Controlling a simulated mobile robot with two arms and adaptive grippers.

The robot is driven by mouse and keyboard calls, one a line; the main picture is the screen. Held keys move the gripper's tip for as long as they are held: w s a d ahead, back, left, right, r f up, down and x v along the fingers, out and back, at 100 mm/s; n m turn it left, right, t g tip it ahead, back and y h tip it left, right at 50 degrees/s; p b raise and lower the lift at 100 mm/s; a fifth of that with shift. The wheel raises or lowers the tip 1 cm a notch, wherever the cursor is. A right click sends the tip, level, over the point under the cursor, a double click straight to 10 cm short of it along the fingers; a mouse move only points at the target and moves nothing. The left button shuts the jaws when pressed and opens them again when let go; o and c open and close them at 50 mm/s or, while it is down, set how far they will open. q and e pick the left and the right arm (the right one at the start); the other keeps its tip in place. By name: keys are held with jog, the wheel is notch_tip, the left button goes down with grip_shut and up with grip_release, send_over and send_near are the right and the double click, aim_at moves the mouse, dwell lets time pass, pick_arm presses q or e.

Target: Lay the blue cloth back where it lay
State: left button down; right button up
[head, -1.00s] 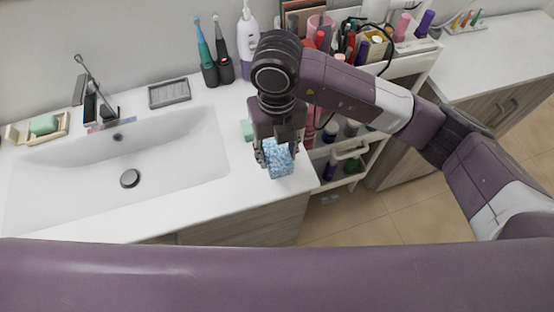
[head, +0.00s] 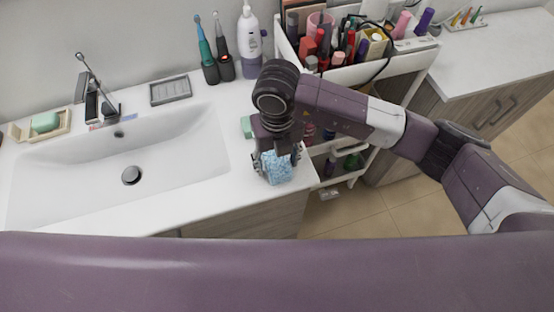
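The blue cloth (head: 278,169) is a small, speckled, crumpled piece at the right end of the white sink counter, near its front edge. It looks low at the counter surface; I cannot tell whether it bears on it. My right gripper (head: 277,165) points down over the cloth, one finger on each side. Its fingers hide the cloth's sides and its palm hides the top, so I cannot tell whether they still press on it. My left gripper is not in view.
A green block (head: 246,127) lies just behind the gripper. The sink basin (head: 180,150) is to the left. A white pump bottle (head: 249,42) and electric toothbrushes (head: 224,62) stand at the back. The crowded cosmetics cart (head: 392,66) is to the right, past the counter's end.

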aim_at(277, 162)
jog(key=shift+r, duration=0.1)
jog(key=shift+r, duration=0.2)
notch_tip(277, 162, up, 12)
jog(key=b, duration=0.3)
jog(key=shift+f, duration=0.15)
dwell(0.4)
